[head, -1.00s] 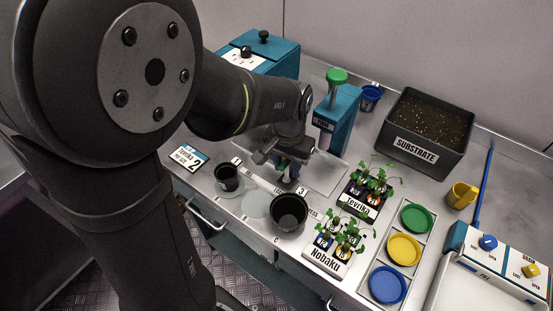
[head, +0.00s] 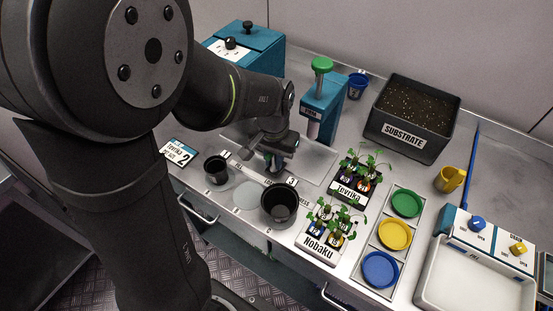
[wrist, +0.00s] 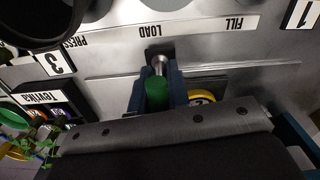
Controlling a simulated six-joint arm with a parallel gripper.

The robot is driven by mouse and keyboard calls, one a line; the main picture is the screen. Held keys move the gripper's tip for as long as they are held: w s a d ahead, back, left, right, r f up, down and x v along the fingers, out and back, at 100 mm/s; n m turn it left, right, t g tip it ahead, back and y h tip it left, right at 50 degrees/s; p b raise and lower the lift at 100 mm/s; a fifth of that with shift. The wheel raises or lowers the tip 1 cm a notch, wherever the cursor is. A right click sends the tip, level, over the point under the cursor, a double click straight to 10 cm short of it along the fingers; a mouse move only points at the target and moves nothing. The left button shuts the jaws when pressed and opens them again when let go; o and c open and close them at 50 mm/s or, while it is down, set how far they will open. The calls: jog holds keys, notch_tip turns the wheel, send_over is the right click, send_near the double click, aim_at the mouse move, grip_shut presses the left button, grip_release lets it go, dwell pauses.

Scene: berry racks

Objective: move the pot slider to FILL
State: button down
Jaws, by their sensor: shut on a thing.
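The slider's handle shows in the wrist view as a green grip (wrist: 156,92) on a metal post, beside the word LOAD on the label strip (wrist: 160,31). My gripper (wrist: 157,88) is shut on this handle, one finger on each side. In the wrist view FILL lies to the right of the handle and PRESS to the left. In the head view my gripper (head: 274,165) is down at the strip between the small black pot and the large black pot (head: 279,208), and hides the handle there.
A small black pot (head: 216,171) stands at the left, by the 1 label. A teal press with a green knob (head: 322,65) rises behind my gripper. Seedling trays (head: 325,247) and coloured dishes (head: 396,235) stand to the right. A round pale spot (head: 247,195) holds nothing.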

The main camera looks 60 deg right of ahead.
jog(key=w, duration=0.9)
jog(key=shift+w, duration=0.3)
jog(key=c, duration=1.5)
grip_release()
jog(key=shift+w, duration=0.15)
jog(key=shift+o, duration=0.2)
jog(key=shift+r, duration=0.1)
notch_tip(320, 180, up, 17)
jog(key=shift+r, duration=0.15)
notch_tip(320, 180, down, 18)
jog(key=shift+r, duration=0.2)
jog(key=shift+s, duration=0.2)
